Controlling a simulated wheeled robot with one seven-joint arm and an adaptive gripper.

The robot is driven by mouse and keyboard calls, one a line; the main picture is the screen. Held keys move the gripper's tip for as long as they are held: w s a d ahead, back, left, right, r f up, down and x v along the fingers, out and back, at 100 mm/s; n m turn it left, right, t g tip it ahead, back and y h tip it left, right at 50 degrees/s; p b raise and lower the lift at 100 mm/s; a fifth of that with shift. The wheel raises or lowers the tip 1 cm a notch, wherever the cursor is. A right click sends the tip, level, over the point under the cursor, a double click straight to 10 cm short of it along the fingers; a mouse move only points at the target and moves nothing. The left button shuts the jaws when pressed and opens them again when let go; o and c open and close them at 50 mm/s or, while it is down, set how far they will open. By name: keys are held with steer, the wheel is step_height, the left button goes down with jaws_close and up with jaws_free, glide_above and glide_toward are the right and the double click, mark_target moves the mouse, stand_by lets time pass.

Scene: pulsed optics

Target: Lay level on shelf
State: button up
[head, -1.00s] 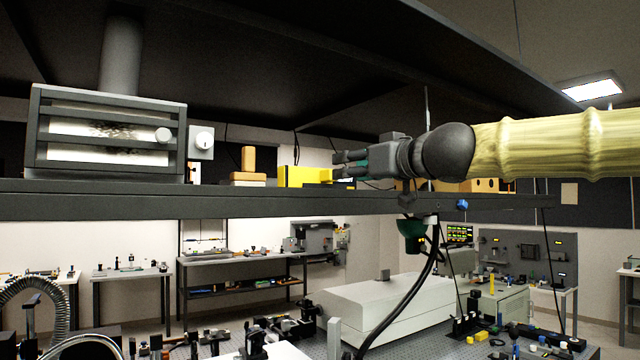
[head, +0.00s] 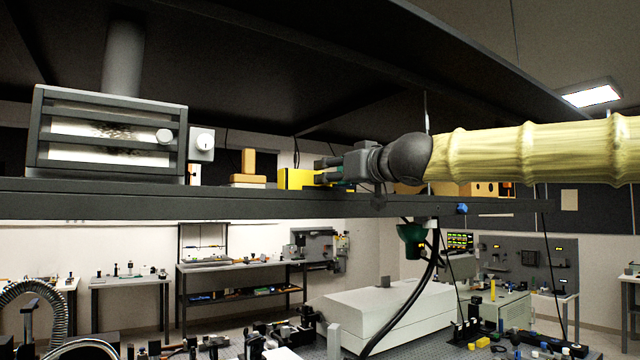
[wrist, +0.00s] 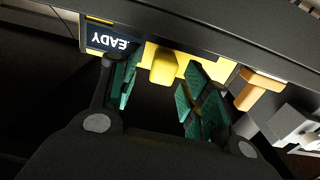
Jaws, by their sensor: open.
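A yellow block-like object (head: 297,178), possibly the level, sits on the dark shelf (head: 240,206). In the wrist view this yellow object (wrist: 166,64) has a raised part pointing toward the gap between my fingers. My gripper (head: 324,173) is at the object's right end in the head view and hides part of it. In the wrist view my gripper (wrist: 164,92) is open, with green pads on either side of the yellow part. I cannot tell whether the pads touch it. The shelf edge (wrist: 235,45) runs across the top of the wrist view.
A wooden block piece (head: 248,166) stands just left of the yellow object, also in the wrist view (wrist: 258,90). A grey box with a glass front (head: 108,135) is farther left. A small display (wrist: 108,40) sits beside the yellow object. An upper dark panel (head: 300,60) hangs overhead.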

steer(key=shift+c, duration=0.4)
jaws_close()
steer(key=shift+r, duration=0.1)
steer(key=shift+r+p, duration=2.95)
steer(key=shift+p, duration=0.55)
